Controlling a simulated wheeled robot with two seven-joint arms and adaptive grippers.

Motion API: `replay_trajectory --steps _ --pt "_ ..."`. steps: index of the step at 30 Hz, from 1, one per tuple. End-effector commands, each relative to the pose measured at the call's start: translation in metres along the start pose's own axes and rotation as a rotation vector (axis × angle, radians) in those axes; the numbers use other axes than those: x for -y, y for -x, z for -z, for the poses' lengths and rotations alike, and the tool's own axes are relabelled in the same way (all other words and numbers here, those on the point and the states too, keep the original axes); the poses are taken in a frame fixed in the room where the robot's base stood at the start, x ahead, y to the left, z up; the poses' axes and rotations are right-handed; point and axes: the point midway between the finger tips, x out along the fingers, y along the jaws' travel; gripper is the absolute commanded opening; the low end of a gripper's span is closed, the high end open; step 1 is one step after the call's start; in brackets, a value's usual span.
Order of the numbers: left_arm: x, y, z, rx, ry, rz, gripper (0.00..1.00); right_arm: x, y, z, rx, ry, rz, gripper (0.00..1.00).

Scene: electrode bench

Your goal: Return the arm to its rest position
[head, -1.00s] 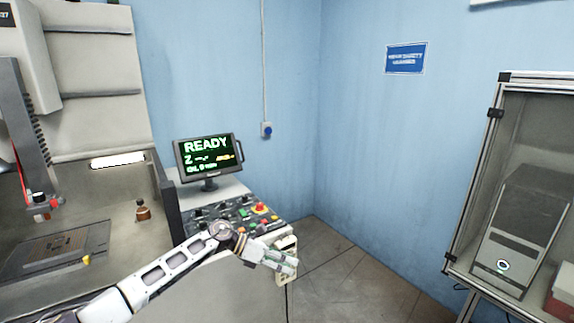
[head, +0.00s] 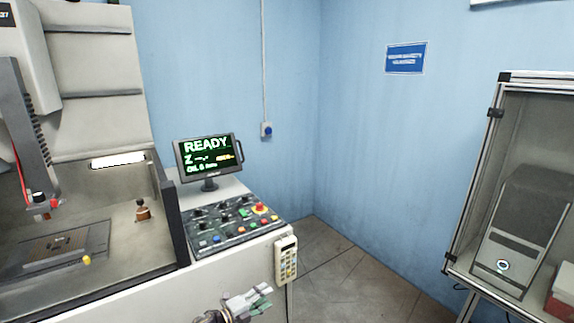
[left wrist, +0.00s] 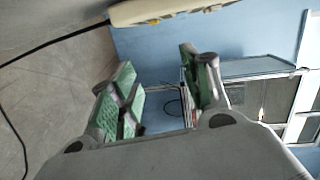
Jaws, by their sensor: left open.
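My left gripper (head: 262,298) is at the bottom middle of the head view, below the hand-held keypad (head: 286,259) that hangs on the front of the machine. In the left wrist view its two green-padded fingers (left wrist: 160,100) stand apart with nothing between them. Most of my left arm is out of the head view. My right gripper is not in view.
A control panel (head: 238,222) with buttons and a monitor (head: 208,155) reading READY sit on the machine (head: 215,275). The machine's work bay (head: 110,215) is at left. A cabinet (head: 515,90) stands at right. Open floor (head: 350,270) lies between them.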

Motion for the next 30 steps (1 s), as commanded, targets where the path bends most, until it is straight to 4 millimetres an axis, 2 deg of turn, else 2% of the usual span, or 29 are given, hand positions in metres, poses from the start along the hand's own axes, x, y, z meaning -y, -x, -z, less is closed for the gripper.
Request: replay_trajectory --steps 1,3,8,14,23,30 --pt "-0.022 0.007 -0.002 0.041 0.064 -0.016 0.47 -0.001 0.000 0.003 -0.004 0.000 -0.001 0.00" --pt "-0.049 0.019 -0.007 0.104 0.153 -0.035 0.47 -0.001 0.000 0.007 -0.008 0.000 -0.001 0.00" --pt "-0.112 0.049 -0.015 0.243 0.344 -0.081 0.47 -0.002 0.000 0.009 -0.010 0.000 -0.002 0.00" --pt "-0.188 0.092 -0.012 0.405 0.558 -0.141 0.47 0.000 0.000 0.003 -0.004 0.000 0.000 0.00" --pt "-0.294 0.166 0.012 0.632 0.838 -0.233 0.47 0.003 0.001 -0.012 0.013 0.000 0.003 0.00" --pt "-0.369 0.231 0.048 0.810 1.038 -0.307 0.47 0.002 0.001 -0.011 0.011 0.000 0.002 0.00"
